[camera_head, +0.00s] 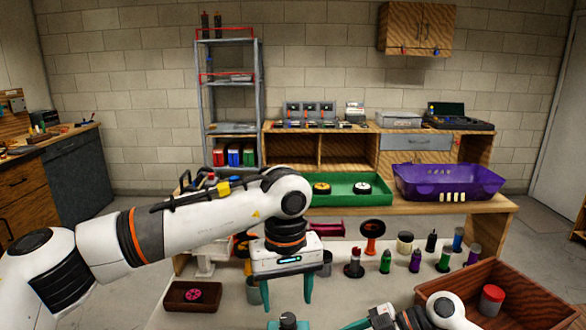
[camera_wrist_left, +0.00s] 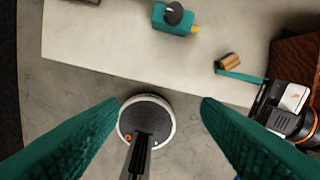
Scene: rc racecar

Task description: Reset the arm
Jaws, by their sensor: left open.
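My left arm reaches in from the left in the head view. My left gripper (camera_head: 287,298) points down over the pale table with its teal fingers spread. In the left wrist view the two fingers (camera_wrist_left: 160,100) stand wide apart with nothing between their tips. My right gripper shows only partly at the bottom of the head view (camera_head: 358,324). A teal finger of it shows in the left wrist view (camera_wrist_left: 240,76), close to a small brown cylinder (camera_wrist_left: 229,61); I cannot tell whether it grips this.
A teal block with a dark knob (camera_wrist_left: 174,22) lies on the table (camera_wrist_left: 110,50). Several bottles, including a green one (camera_head: 386,262), stand behind the grippers. A wooden crate (camera_head: 540,296) is at right, a dark tray (camera_head: 178,304) at left. A green tray (camera_head: 345,196) and purple bin (camera_head: 440,178) stand behind.

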